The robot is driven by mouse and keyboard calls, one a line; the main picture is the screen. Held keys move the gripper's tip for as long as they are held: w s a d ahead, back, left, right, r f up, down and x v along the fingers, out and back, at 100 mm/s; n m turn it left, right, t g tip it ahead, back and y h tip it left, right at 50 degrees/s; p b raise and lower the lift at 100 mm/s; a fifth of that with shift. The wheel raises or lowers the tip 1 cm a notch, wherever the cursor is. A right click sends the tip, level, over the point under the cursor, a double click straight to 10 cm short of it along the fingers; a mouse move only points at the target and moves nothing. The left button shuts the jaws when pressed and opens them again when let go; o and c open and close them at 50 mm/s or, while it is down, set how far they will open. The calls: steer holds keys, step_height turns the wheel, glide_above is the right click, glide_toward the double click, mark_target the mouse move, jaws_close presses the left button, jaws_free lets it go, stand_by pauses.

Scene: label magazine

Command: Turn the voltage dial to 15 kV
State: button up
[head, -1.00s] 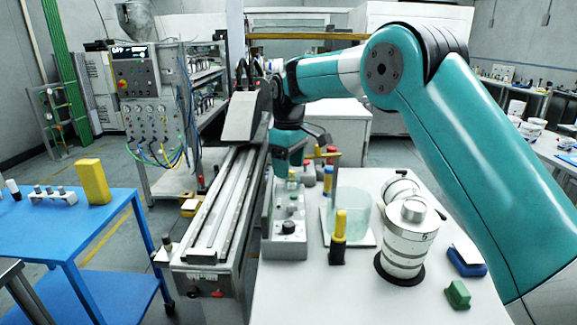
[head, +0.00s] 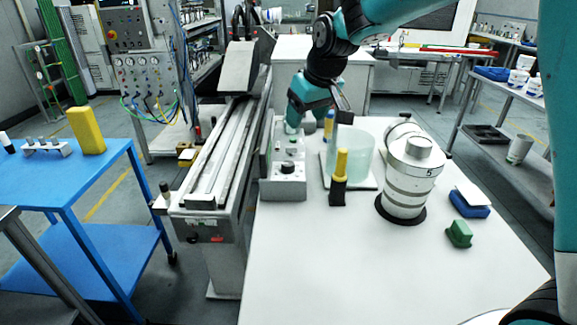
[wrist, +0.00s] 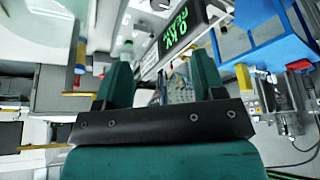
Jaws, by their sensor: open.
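A grey control box (head: 284,189) stands at the left edge of the white table, with a dark round knob (head: 287,168) on its near end. Smaller knobs sit on its top farther back. I cannot read any scale on them. My gripper (head: 294,126) hangs over the far end of the box, pointing down, its fingertips partly hard to make out. In the wrist view my gripper (wrist: 160,80) has two teal fingers apart with nothing held between them. A black display (wrist: 183,25) with green characters, seeming to read 0 and kV, shows there, turned sideways.
A long metal rail (head: 215,165) runs along the left of the box. The front tabletop is clear.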

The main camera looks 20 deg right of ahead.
mark_target(288, 163)
steer(key=p+x, duration=0.3)
steer(key=x, duration=1.4)
steer(key=shift+s+d, duration=0.1)
steer(key=shift+c, duration=0.2)
steer(key=c, duration=0.9)
